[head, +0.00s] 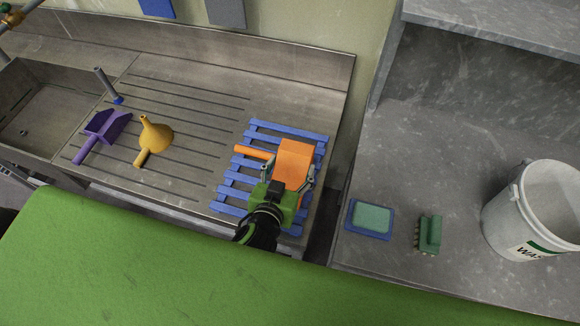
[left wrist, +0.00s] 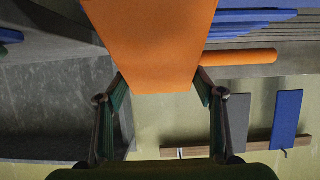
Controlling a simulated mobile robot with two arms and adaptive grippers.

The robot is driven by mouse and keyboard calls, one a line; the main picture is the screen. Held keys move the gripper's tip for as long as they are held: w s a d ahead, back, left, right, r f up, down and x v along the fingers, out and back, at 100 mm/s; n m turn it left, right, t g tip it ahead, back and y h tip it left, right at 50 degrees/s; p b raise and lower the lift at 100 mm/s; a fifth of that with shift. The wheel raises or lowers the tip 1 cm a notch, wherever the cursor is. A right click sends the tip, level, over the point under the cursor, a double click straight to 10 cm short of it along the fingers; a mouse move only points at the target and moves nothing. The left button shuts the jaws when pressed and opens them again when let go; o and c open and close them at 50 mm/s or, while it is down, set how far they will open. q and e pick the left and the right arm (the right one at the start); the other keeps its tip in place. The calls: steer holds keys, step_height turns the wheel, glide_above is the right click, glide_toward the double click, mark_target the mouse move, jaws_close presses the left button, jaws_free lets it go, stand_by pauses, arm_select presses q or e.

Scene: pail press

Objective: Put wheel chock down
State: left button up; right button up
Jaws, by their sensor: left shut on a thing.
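The wheel chock (head: 294,158) is an orange block with an orange bar sticking out to its left. My left gripper (head: 287,177) is shut on it, with one finger on either side. The chock is over the blue slatted rack (head: 262,127) on the steel drainboard; I cannot tell whether it touches the slats. In the left wrist view the chock (left wrist: 152,45) fills the upper middle between the fingertips (left wrist: 160,82), with its bar to the right. My right gripper is not in view.
A purple scoop (head: 103,128) and a yellow funnel (head: 155,138) lie on the drainboard left of the rack. A sink (head: 35,105) is at the far left. On the grey counter stand a sponge in a blue tray (head: 369,219), a green brush (head: 430,234) and a white pail (head: 535,210).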

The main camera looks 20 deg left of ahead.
arm_select(q)
steer(key=shift+r, duration=0.2)
steer(key=shift+s+d, duration=0.2)
steer(key=o, duration=1.8)
steer(key=shift+a+f, duration=0.1)
steer(key=shift+f, duration=0.15)
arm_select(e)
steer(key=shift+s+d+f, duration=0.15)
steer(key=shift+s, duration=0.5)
arm_select(q)
steer(key=shift+r, duration=0.1)
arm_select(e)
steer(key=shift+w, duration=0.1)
